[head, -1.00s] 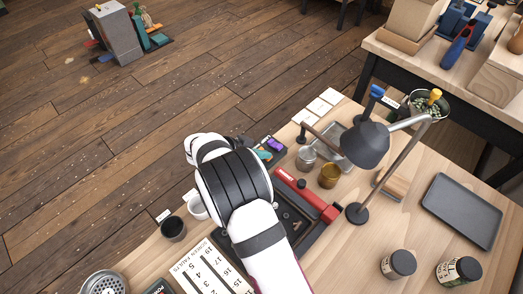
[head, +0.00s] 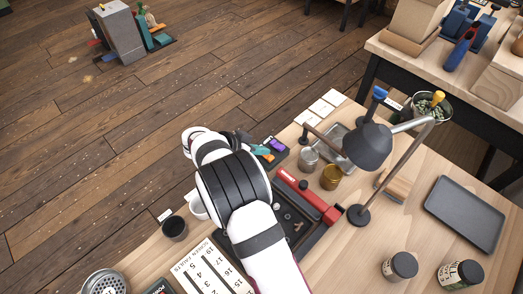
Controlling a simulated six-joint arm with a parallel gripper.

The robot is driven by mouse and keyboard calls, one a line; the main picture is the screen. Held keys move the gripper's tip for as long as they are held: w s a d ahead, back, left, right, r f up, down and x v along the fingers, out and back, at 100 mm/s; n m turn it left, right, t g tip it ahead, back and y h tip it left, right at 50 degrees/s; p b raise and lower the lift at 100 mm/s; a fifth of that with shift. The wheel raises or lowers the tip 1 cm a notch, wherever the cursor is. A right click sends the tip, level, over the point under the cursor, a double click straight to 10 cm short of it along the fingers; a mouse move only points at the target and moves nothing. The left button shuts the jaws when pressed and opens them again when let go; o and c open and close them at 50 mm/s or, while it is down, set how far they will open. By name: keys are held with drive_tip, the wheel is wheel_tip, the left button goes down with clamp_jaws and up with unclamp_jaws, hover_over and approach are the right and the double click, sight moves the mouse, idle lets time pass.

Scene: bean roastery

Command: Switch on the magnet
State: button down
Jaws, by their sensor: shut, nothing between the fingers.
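Whether the magnet is on or off cannot be told.
A dark box (head: 272,151) with orange and purple pieces sits close to my gripper. A grey lamp (head: 367,147) leans over a silver cup (head: 308,160) and a brass cup (head: 330,177) behind the bar. A dark cup (head: 174,229) stands at left.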

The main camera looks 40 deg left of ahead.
drive_tip(key=r, duration=0.3)
drive_tip(key=shift+d+r, duration=0.25)
drive_tip(key=shift+r, duration=0.1)
drive_tip(key=s+d+r, duration=0.1)
drive_tip(key=s+r, duration=0.5)
drive_tip(key=s, duration=0.1)
drive_tip(key=shift+r, duration=0.35)
drive_tip(key=shift+d, duration=0.1)
